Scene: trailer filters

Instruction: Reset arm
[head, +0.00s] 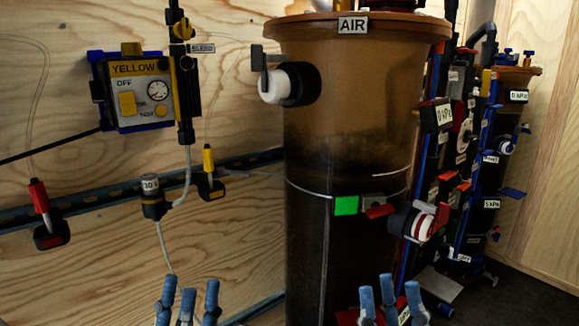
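My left gripper (189,291) is at the bottom edge, left of centre, in the head view. Its blue-tipped fingers point up and stand apart, with nothing seen between them. My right gripper (390,289) is at the bottom edge, right of centre, in front of the lower part of the large brown tank (345,130). Its blue-tipped fingers also stand apart and look empty. The lower parts of both grippers and both arms are cut off by the frame.
The tank, labelled AIR, has a white-and-black valve (285,84) and a lower valve with a red handle (410,221). A YELLOW control box (138,92) is on the plywood wall (245,130). Labelled pipes and a smaller tank (510,120) stand right. Dark floor shows lower right.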

